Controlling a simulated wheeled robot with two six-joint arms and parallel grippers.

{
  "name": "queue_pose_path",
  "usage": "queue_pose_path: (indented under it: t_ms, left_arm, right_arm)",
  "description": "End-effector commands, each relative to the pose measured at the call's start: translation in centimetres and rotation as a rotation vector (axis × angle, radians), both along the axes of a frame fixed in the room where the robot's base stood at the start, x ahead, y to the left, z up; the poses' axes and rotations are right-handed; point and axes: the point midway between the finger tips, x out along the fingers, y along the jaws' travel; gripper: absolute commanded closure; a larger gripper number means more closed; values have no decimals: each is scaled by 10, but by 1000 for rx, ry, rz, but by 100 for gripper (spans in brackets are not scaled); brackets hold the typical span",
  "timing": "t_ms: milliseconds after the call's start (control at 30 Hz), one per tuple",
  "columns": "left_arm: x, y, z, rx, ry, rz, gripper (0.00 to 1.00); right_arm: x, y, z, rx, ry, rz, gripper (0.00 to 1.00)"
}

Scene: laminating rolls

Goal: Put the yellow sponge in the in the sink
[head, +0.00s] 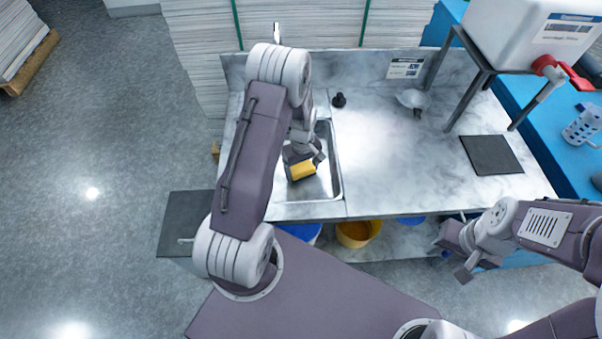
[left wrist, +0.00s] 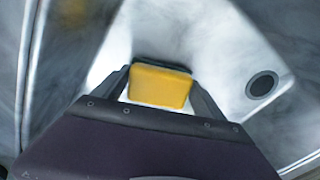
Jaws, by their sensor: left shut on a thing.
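The yellow sponge (head: 302,171) is held between the fingers of my left gripper (head: 304,160), which is over the steel sink (head: 336,190) in the head view. In the left wrist view the sponge (left wrist: 160,86) sits between the two dark fingers of my left gripper (left wrist: 160,90), with the sink's bright floor and round drain (left wrist: 262,84) around it. I cannot tell how high the sponge is above the sink floor. My right gripper (head: 452,258) is off to the right, in front of the counter; its jaw opening is unclear.
The marble counter (head: 400,160) is mostly clear right of the sink. It bears a black stopper (head: 339,100), a small scoop (head: 413,99) and a dark mat (head: 491,155). A white container (head: 530,30) stands on a metal rack. A yellow bucket (head: 355,233) is below the counter.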

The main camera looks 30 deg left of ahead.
Motion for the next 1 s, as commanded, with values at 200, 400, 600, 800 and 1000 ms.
queue_pose_path:
  t_ms: [200,400,600,800,1000]
  left_arm:
    - [0,-1,-7,0,-1,1,63]
    - [0,-1,-10,0,-1,1,11]
    - [0,-1,-10,0,-1,1,0]
    - [0,0,0,0,-1,1,0]
    - [2,4,38,0,-3,-2,0]
  right_arm:
    - [0,0,-6,0,0,0,64]
    - [0,0,-8,0,0,0,64]
    - [0,0,-8,0,0,0,64]
    - [0,0,0,0,0,0,64]
    - [0,0,34,0,0,0,64]
